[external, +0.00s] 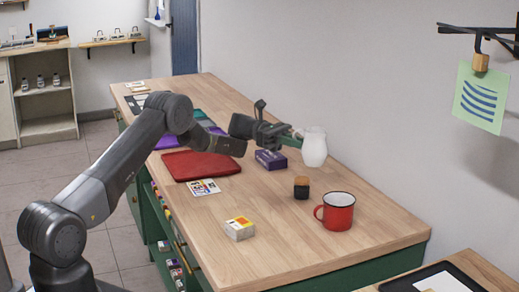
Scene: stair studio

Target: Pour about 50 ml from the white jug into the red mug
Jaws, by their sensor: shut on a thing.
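The white jug (314,148) is at the far right side of the wooden counter, near the wall. It looks upright; I cannot tell whether its base touches the counter. My gripper (297,138) reaches it from the left and is shut on it, at its left side. The fingertips are partly hidden against the jug. The red mug (338,213) stands upright on the counter, nearer the camera, with its handle to the left. It is apart from the jug and gripper. The contents of the jug and mug cannot be seen.
A small dark box with a tan top (301,188) stands between jug and mug. A purple box (270,160) sits below my gripper. The counter (310,255) is clear in front.

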